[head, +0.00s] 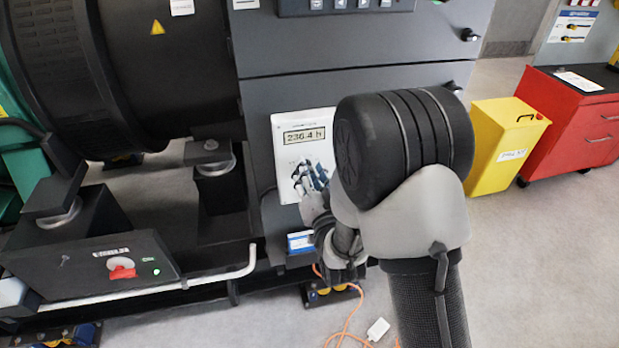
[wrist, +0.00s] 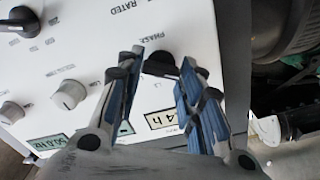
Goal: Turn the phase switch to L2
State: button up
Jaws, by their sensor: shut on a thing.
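The white control panel (head: 290,158) is on the front of the dark genset cabinet, with a small display (head: 305,135) reading 236.4 h. In the wrist view the panel (wrist: 90,45) appears turned, and the black phase switch (wrist: 160,64) sits below the word PHASE. My gripper (wrist: 160,70) has its two blue-padded fingers on either side of this switch and is shut on it. In the head view my gripper (head: 314,188) is at the panel's lower part, and my arm hides the panel's right side. Which mark the switch points to cannot be read.
Other panel knobs, a black one (wrist: 22,21) and a grey one (wrist: 68,94), are left of my fingers. A genset base with a red switch (head: 122,269) is at left. A yellow box (head: 500,140) and red cabinet (head: 580,125) stand right. An orange cable (head: 348,325) lies on the floor.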

jog(key=m+b, duration=0.8)
jog(key=m, duration=0.7)
jog(key=shift+d+f+m+b, duration=0.1)
jog(key=shift+f+m+b, duration=0.05)
jog(key=shift+m+b, duration=0.25)
jog(key=shift+m, duration=0.3)
jog(key=o, duration=1.1)
jog(key=shift+f, duration=0.1)
jog(key=shift+c, duration=0.2)
